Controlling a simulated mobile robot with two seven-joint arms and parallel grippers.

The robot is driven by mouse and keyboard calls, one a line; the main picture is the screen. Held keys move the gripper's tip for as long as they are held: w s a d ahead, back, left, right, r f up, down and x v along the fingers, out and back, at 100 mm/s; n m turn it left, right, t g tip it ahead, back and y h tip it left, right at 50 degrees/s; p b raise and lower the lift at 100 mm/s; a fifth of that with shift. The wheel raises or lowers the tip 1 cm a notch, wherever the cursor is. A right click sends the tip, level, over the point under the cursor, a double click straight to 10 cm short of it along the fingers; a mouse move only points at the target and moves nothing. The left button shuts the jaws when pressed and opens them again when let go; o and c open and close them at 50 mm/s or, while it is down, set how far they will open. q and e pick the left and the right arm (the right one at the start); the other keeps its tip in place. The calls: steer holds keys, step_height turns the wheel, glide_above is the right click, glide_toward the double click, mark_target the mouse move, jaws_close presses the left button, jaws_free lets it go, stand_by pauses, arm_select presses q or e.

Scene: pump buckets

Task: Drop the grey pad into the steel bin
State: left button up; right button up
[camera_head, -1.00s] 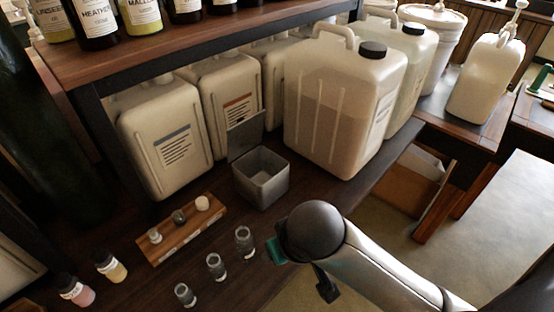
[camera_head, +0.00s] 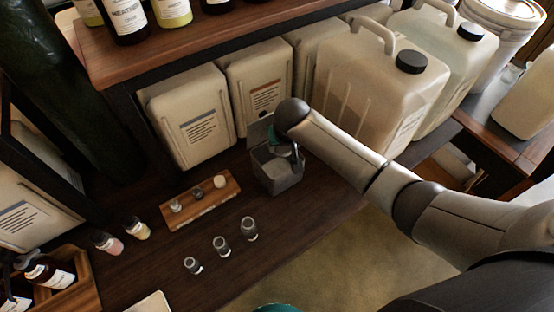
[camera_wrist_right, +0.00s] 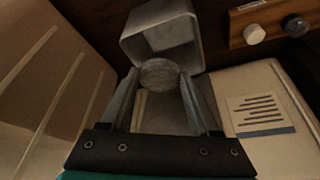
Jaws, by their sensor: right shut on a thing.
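The steel bin (camera_head: 287,184) is an open square grey box with a raised lid at its back, standing on the dark bench. It also shows at the top of the right wrist view (camera_wrist_right: 137,50). My right gripper (camera_head: 288,158) is over the bin's opening, pointing down. In the right wrist view its fingers (camera_wrist_right: 158,80) are shut on the grey pad (camera_wrist_right: 158,73), a round mottled disc seen in front of the bin's mouth. In the head view the pad is hard to make out behind the arm. My left gripper is not in view.
Large jugs (camera_head: 370,95) stand right of and behind the bin, close to my right arm. A wooden rack (camera_head: 190,212) with small pieces stands left of it. Glass vials (camera_head: 221,246) stand in front. A bottle shelf (camera_head: 200,40) overhangs the back.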

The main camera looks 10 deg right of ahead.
steer(key=shift+w+d+r, duration=0.2)
steer(key=shift+w+r, duration=0.1)
steer(key=shift+w, duration=0.3)
steer(key=shift+f, duration=0.1)
step_height(320, 180, down, 6)
steer(key=b, duration=0.6)
steer(key=o, duration=1.3)
steer(key=shift+r, duration=0.2)
steer(key=p+v, duration=0.3)
steer(key=v, duration=1.2)
steer(key=shift+s+a, duration=0.1)
